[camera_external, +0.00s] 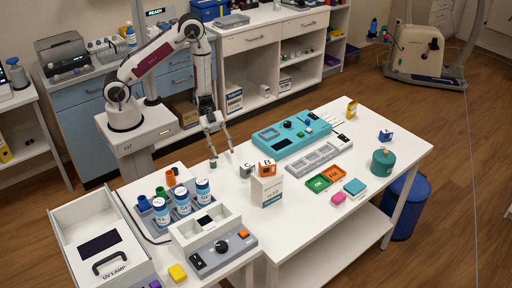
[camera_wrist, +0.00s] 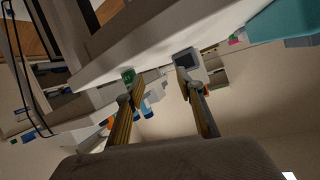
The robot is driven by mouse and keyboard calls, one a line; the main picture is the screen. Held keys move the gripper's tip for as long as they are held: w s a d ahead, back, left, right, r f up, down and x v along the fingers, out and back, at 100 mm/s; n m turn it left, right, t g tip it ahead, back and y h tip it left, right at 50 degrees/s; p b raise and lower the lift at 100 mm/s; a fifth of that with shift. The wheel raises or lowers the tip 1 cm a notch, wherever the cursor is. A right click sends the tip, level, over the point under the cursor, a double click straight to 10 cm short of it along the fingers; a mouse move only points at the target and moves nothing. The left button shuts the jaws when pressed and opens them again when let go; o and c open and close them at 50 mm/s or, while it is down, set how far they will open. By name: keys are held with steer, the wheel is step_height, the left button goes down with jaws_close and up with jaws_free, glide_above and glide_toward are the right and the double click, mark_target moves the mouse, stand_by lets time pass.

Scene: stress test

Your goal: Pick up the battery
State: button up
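A small dark green cylinder (camera_external: 213,163), possibly the battery, stands near the left edge of the white table; its identity is not clear at this size. My gripper (camera_external: 222,150) is open and empty, pointing down just above and to the right of it. In the wrist view my two fingers (camera_wrist: 160,86) are spread apart with nothing between them. A green-topped object (camera_wrist: 128,75), apparently the same one, shows by the left fingertip, outside the gap. I cannot tell whether they touch.
Letter cubes C (camera_external: 246,170) and B (camera_external: 266,167) and a white carton (camera_external: 266,190) stand to the right of the gripper. A teal device (camera_external: 294,134) lies behind them. A rack of labelled bottles (camera_external: 183,207) is at front left. The table beside the green cylinder is clear.

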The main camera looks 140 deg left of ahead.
mark_target(212, 157)
steer(key=s+d+f+n+t+h, duration=0.1)
steer(key=s+d+n+t, duration=0.1)
steer(key=s+d+t, duration=0.1)
steer(key=shift+s+d+t, duration=0.25)
steer(key=shift+s+t, duration=0.15)
steer(key=shift+s, duration=0.5)
steer(key=shift+w, duration=0.1)
steer(key=shift+x, duration=1.25)
steer(key=shift+r, duration=0.1)
steer(key=shift+d, duration=0.1)
steer(key=shift+w+d+r, duration=0.25)
steer(key=shift+w+d, duration=0.15)
steer(key=shift+w, duration=0.3)
steer(key=shift+w+d+r, duration=0.25)
steer(key=shift+w+d, duration=0.1)
steer(key=shift+w, duration=0.35)
steer(key=shift+x, duration=0.95)
